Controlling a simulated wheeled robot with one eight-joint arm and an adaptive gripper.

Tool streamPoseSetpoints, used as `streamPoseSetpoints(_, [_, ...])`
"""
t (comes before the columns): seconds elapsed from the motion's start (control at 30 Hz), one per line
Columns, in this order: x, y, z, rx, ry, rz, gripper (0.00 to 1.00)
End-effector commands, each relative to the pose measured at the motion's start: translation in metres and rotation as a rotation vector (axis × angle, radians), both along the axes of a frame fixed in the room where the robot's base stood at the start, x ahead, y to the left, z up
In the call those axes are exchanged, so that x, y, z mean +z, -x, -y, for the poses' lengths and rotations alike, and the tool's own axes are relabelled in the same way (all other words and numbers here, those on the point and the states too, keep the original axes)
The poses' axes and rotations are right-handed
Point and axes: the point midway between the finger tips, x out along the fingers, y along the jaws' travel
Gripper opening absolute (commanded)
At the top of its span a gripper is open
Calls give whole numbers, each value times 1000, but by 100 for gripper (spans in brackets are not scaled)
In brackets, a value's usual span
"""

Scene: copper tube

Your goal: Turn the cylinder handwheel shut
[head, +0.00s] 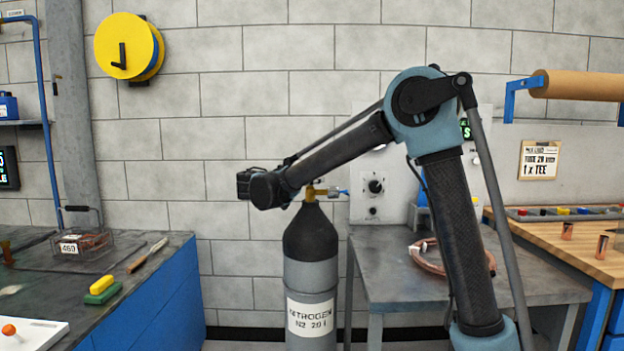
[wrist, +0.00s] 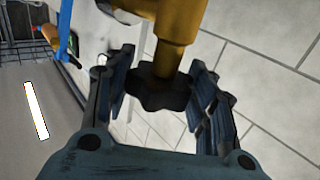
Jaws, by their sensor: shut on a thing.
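The nitrogen cylinder (head: 311,260) stands upright on the floor between the left bench and the grey table, with a dark shoulder and a white label. Its brass valve (head: 313,193) shows at the top in the head view, and the brass body (wrist: 178,30) fills the top of the wrist view. The black lobed handwheel (wrist: 162,88) sits at the end of the brass stem in the wrist view. My gripper (wrist: 160,92) has its ribbed fingers on both sides of the handwheel, shut on it. In the head view my arm hides the handwheel and the fingers.
A grey table (head: 440,272) with a copper coil (head: 428,258) stands right of the cylinder. A blue-sided bench (head: 160,285) on the left holds a wire basket (head: 82,243) and a yellow and green sponge (head: 102,289). A wooden workbench (head: 570,252) is at the right.

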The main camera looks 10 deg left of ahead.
Motion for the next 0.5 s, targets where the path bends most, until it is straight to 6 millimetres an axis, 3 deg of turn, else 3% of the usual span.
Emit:
streamPoseSetpoints(0.07, [0,0,-1,2,-1,-1,27])
streamPoseSetpoints(0.1, [0,0,-1,2,-1,-1,60])
streamPoseSetpoints(0.17, [0,0,-1,2,-1,-1,72])
streamPoseSetpoints(0.5, [0,0,-1,1,0,0,72])
